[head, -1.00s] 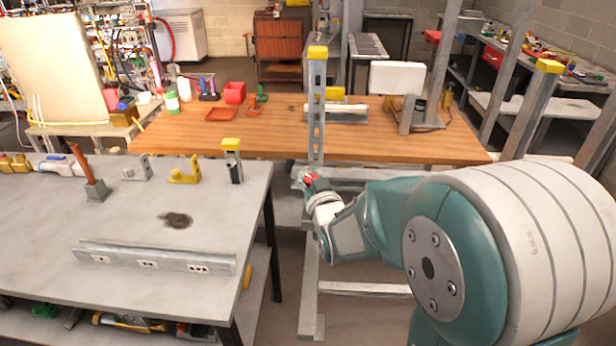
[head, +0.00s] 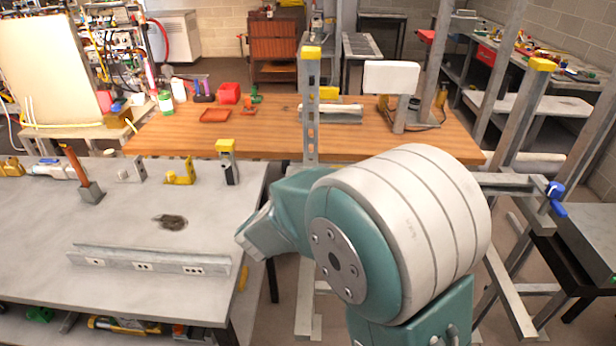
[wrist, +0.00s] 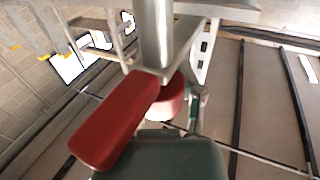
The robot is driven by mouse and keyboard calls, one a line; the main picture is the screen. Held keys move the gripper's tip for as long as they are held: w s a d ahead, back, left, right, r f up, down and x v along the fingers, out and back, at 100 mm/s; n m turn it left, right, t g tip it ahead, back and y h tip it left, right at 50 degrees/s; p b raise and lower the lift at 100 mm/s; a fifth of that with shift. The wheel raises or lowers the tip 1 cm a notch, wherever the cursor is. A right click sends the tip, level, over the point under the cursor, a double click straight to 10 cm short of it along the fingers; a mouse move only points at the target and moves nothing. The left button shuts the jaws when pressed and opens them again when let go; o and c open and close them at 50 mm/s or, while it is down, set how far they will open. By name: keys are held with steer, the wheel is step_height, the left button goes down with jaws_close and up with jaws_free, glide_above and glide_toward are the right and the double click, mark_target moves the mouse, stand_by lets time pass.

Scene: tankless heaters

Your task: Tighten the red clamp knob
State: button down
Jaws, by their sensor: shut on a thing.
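The red clamp knob (wrist: 115,122) fills the middle left of the wrist view, with a long flat red lever and a round red hub beside it. A grey metal bar (wrist: 154,35) stands over the hub. My gripper (wrist: 160,155) shows as a teal part at the bottom of the wrist view, close against the knob. It is shut on the knob, though the fingertips are mostly hidden. In the head view my teal and white arm hides both the gripper and the red knob.
A grey metal table (head: 120,225) with a rail and small brackets lies on the left. A wooden bench (head: 270,130) stands behind a perforated upright (head: 310,105). A blue clamp knob (head: 556,195) sits on a bar at the right, near a dark side table.

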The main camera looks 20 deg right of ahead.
steer(key=m+g+h, duration=0.1)
steer(key=m+g, duration=0.1)
steer(key=m+g+h, duration=0.2)
steer(key=g, duration=0.1)
steer(key=m+g+h, duration=0.2)
steer(key=g, duration=0.1)
steer(key=shift+s+d, duration=0.15)
steer(key=shift+s, duration=0.1)
steer(key=c, duration=1.4)
jaws_free()
steer(key=m+g, duration=0.1)
steer(key=g, duration=0.1)
steer(key=m+g, duration=0.2)
steer(key=g, duration=0.1)
steer(key=m+g, duration=0.2)
steer(key=g, duration=0.1)
steer(key=shift+s+r+h, duration=0.1)
steer(key=shift+s+h, duration=0.25)
steer(key=shift+h, duration=0.05)
steer(key=c, duration=1.4)
jaws_free()
steer(key=shift+r+m+g, duration=0.1)
steer(key=shift+m+g, duration=0.2)
steer(key=c, duration=1.4)
jaws_free()
steer(key=shift+c, duration=2.2)
jaws_free()
